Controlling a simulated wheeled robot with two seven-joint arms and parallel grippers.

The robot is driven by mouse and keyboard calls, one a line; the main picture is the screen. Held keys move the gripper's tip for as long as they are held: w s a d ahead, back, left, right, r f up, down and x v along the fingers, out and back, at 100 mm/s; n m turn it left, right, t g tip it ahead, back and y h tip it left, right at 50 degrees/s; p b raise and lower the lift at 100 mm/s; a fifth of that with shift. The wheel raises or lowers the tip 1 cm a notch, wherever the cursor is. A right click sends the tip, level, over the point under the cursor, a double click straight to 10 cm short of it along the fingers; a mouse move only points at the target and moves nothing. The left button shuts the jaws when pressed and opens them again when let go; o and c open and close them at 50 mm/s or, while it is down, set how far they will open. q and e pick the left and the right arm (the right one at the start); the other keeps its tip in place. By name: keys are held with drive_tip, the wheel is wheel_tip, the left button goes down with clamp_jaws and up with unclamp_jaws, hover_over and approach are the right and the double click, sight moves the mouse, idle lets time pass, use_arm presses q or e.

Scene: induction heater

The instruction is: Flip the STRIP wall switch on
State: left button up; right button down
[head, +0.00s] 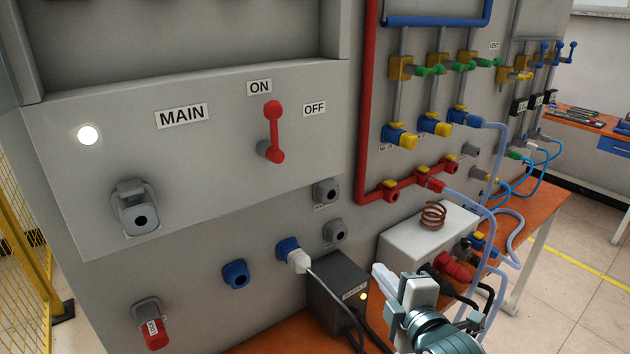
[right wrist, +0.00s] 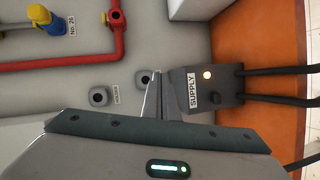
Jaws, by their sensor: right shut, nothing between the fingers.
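I cannot pick out a switch clearly labelled STRIP in either view. A red-ended fitting (head: 151,332) with a small label, too small to read, is on the wall at the lower left of the head view. A large red lever (head: 273,130) stands upright at the ON label on the MAIN panel. My right gripper (head: 384,276) is at the lower middle right of the head view, in front of the bench and right of the supply box (head: 335,284). In the right wrist view its fingers (right wrist: 158,92) are together and empty, beside the supply box (right wrist: 208,112). My left gripper is not in view.
Two grey wall sockets (head: 326,191) (head: 335,232) sit above the supply box. A white-plugged blue socket (head: 291,252) has a cable. The coil box (head: 398,245) stands on the orange bench, with hoses and cables close to my right gripper. Red pipe (head: 367,110) runs along the wall.

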wheel_tip(320, 180, up, 13)
drive_tip(key=w+a+n+t+y, duration=0.2)
drive_tip(key=a+n+t, duration=0.1)
drive_tip(key=n, duration=0.2)
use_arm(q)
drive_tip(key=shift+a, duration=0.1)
use_arm(e)
drive_tip(key=s+a+r+n+t+y, duration=0.1)
drive_tip(key=s+a+r+n+y, duration=0.1)
drive_tip(key=r+n, duration=0.4)
drive_tip(key=s+a+r+n+t+y, duration=0.1)
drive_tip(key=s+r+n+y, duration=0.3)
drive_tip(key=r, duration=1)
drive_tip(key=s+a+r+n+t+y, duration=0.1)
drive_tip(key=s+a+r+n+y, duration=0.1)
drive_tip(key=r+n, duration=0.7)
drive_tip(key=shift+s+a+r+y, duration=0.4)
drive_tip(key=shift+s+r+y, duration=0.1)
drive_tip(key=shift+r+y, duration=0.3)
